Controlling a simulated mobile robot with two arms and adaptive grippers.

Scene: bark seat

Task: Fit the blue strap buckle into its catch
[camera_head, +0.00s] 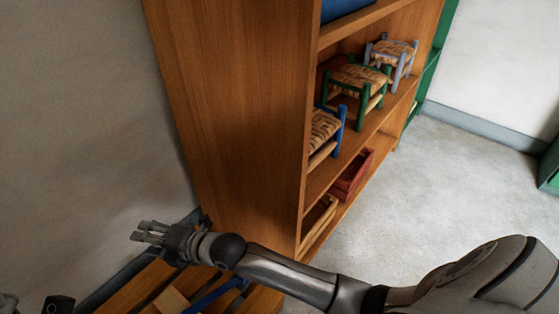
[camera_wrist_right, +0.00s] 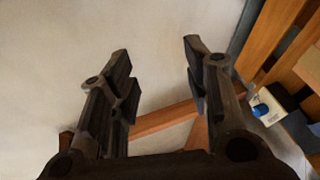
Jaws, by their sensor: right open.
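My right gripper (camera_head: 148,232) reaches across the lower left of the head view, close to the wall. In the right wrist view its fingers (camera_wrist_right: 155,75) stand wide apart with nothing between them. A small white block with a blue part (camera_wrist_right: 265,108) sits right of the fingers there, apart from them; I cannot tell whether it is the buckle or the catch. A blue strip (camera_head: 212,296) shows below my right forearm in the head view, partly hidden. Dark parts at the bottom left corner may be my left gripper, mostly cut off.
A tall wooden shelf (camera_head: 235,90) stands beside my right arm, holding small woven stools (camera_head: 358,80) and red and wooden boxes. Wooden slats (camera_head: 130,290) lie below the gripper. The grey floor (camera_head: 450,190) at right is clear.

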